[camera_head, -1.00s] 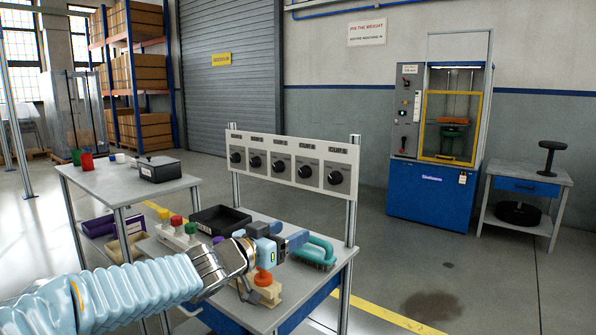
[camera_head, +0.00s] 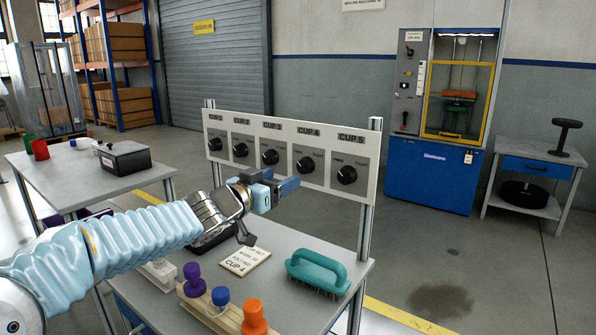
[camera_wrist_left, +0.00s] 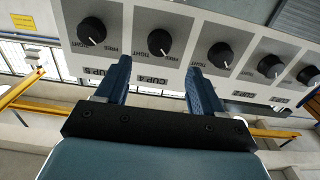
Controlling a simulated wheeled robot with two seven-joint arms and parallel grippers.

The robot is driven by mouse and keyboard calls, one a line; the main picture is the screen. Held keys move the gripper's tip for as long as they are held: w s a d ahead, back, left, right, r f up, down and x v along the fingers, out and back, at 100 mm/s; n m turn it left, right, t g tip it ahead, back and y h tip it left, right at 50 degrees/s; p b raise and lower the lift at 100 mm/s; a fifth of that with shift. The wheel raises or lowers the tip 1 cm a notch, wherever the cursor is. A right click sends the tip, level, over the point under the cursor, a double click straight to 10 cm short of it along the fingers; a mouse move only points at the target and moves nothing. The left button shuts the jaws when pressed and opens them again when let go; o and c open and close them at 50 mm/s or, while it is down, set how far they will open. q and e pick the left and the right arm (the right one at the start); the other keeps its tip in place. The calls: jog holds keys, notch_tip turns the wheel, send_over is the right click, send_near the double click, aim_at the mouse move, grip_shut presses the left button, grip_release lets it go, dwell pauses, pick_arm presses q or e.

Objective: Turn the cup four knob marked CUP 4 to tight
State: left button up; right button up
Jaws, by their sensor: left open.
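The CUP 4 knob (camera_head: 306,164) is a round black dial on a grey plate of the white panel (camera_head: 362,193), fourth from the left. In the left wrist view the CUP 4 knob (camera_wrist_left: 159,42) appears upside down, with FREE and TIGHT lettering and a pale pointer mark. My left gripper (camera_head: 289,186) is in front of the panel, just below the knob in the head view. In the wrist view its two blue fingers (camera_wrist_left: 157,66) are apart, roughly lined up with the CUP 4 knob, with nothing between them. I see no contact with the knob. My right gripper is not in view.
The CUP 5 knob (camera_head: 346,174) and CUP 3 knob (camera_head: 270,157) flank it closely. Below, the bench holds a teal brush (camera_head: 317,272), a card reading CUP 4 (camera_head: 245,262) and a rack with purple, blue and orange-topped pieces (camera_head: 222,316). A panel post (camera_head: 367,222) stands right.

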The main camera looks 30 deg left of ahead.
aim_at(302, 168)
pick_arm(q)
jog(key=w, duration=0.8)
jog(key=shift+w+d, duration=0.1)
jog(key=shift+d, duration=0.25)
jog(key=c, duration=1.1)
jog(key=shift+o, duration=0.2)
